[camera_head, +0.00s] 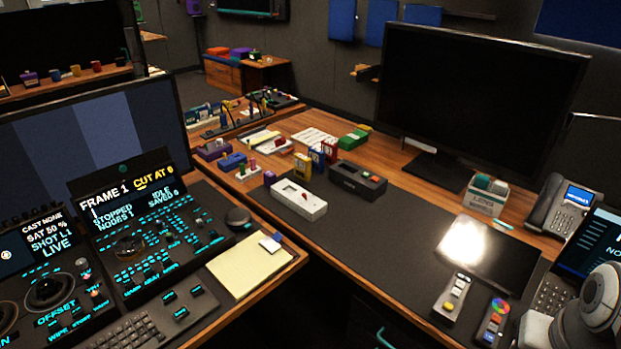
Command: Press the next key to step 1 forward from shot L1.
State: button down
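The trackball panel (50,290) is at the lower left, cut off by the picture's left and bottom edges. Its small screen (38,238) reads CAST NONE, SAT 50 %, SHOT L1, LIVE. A dark ball in a ring (48,289) sits below that screen. Small keys with cyan labels, among them OFFSET and WIPE, lie around it. I cannot make out which key is the next key. My gripper is not in view. A white and grey rounded part at the lower right appears to be a link of my arm, far from the panel.
A second console (135,235) with a screen reading FRAME 1 stands right of the panel, with a keyboard (125,332) in front. A notepad (248,266), white device (298,200), large black monitor (478,95) and desk phone (560,205) are farther right. The dark mat's middle is clear.

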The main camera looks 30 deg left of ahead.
aim_at(147, 272)
jog(key=z, duration=1.1)
jog(key=k, duration=1.4)
jog(key=u, duration=1.9)
jog(key=i, duration=1)
jog(key=u, duration=0.05)
